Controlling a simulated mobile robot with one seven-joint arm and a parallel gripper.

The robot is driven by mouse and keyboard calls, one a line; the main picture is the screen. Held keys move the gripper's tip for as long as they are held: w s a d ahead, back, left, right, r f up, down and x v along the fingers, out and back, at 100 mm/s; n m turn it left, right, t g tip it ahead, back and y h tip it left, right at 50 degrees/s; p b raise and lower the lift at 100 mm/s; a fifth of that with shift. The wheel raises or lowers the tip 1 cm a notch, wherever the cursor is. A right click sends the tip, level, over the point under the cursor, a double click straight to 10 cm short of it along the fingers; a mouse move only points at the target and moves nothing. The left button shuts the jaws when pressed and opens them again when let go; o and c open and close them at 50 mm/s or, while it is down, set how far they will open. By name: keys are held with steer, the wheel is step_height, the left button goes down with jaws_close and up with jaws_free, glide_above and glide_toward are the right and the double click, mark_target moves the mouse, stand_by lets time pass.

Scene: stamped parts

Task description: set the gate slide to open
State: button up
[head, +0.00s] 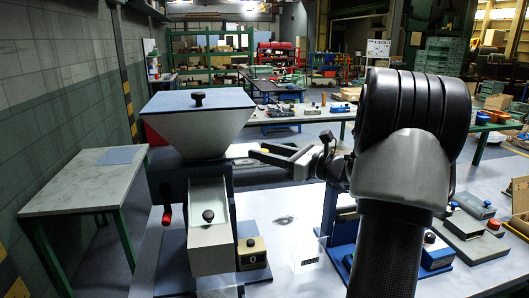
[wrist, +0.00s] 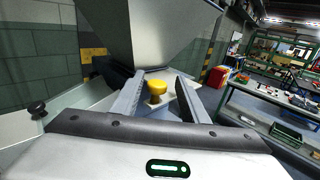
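The machine has a grey hopper (head: 198,125) with a blue lid; its underside fills the top of the wrist view (wrist: 150,30). A yellow knob (wrist: 157,88) on a pale plate sits below the hopper in the wrist view; it appears to be the gate slide's knob, and I cannot make it out in the head view. My gripper (head: 264,152) is at the hopper's right side, pointing left. Its two fingers (wrist: 160,78) are apart, one on each side of the yellow knob in the picture, with gaps visible. I cannot tell how far the knob is in depth.
A pale chute (head: 208,215) with a black knob slopes below the hopper. A red handle (head: 167,215) is on the machine's left. A small yellowish box (head: 252,252) with a black knob stands right of the chute. A side table (head: 85,182) stands at the left.

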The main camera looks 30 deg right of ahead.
steer(key=v, duration=1.7)
steer(key=shift+s, duration=0.2)
